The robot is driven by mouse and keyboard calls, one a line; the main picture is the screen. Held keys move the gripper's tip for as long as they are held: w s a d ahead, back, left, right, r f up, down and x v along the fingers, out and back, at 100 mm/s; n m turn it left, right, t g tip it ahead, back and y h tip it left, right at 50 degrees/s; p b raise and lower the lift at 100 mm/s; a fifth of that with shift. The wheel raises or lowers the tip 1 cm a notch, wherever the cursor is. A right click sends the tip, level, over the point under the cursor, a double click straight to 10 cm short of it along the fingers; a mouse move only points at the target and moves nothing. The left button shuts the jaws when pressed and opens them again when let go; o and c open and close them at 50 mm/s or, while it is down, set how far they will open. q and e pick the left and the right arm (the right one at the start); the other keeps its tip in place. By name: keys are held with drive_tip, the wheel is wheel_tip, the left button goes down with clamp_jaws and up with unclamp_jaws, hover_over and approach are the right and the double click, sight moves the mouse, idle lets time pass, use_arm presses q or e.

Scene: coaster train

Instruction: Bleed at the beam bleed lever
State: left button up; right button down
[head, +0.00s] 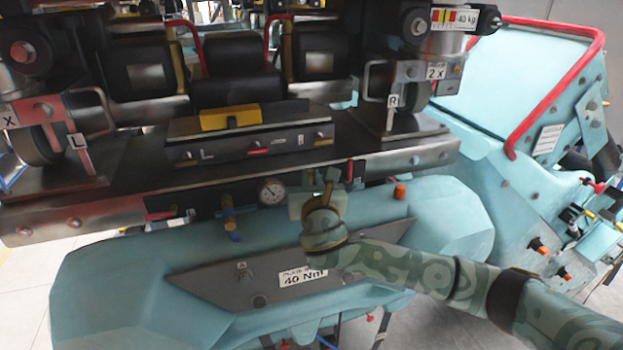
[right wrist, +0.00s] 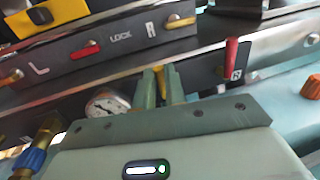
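A small yellow lever (right wrist: 160,78) stands upright at the front edge of the dark beam (head: 400,163). I take it to be the beam bleed lever, but I read no label on it. My right gripper (right wrist: 160,92) reaches the beam front from below, its fingers close together on either side of this lever, with almost no gap left. In the head view, my right gripper (head: 322,200) hides the lever's lower part. My left gripper is not in view.
A round gauge (head: 271,191) and a blue-handled brass valve (head: 230,222) sit left of the gripper. A red lever (right wrist: 231,58) stands close on its right. An orange cap (head: 400,191) is farther right. A "40 Nm" plate (head: 220,290) lies below.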

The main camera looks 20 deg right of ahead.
drive_tip(key=shift+d, duration=0.1)
idle(0.3)
drive_tip(key=m+p, duration=0.1)
drive_tip(key=m, duration=0.1)
drive_tip(key=d+m+p, duration=0.1)
drive_tip(key=shift+m+g, duration=0.4)
drive_tip(key=m+p, duration=0.1)
drive_tip(key=d+m, duration=0.1)
drive_tip(key=m, duration=0.1)
drive_tip(key=shift+d+f+g+y+p, duration=0.1)
drive_tip(key=shift+f+g+y+p, duration=0.1)
drive_tip(key=shift+g+y+p, duration=0.15)
drive_tip(key=m, duration=0.2)
drive_tip(key=d+f+m+y, duration=0.1)
drive_tip(key=m, duration=0.1)
drive_tip(key=shift+d+f+m, duration=0.15)
drive_tip(key=shift+f+m, duration=0.05)
drive_tip(key=shift+m, duration=0.2)
drive_tip(key=shift+d+f+m+g+y, duration=0.15)
drive_tip(key=shift+f+m+y, duration=0.15)
drive_tip(key=shift+m, duration=0.45)
drive_tip(key=shift+d+f+m+g+y, duration=0.1)
drive_tip(key=shift+f+m+y, duration=0.15)
drive_tip(key=shift+m, duration=0.5)
drive_tip(key=c, duration=1.5)
unclamp_jaws()
drive_tip(key=shift+o, duration=0.2)
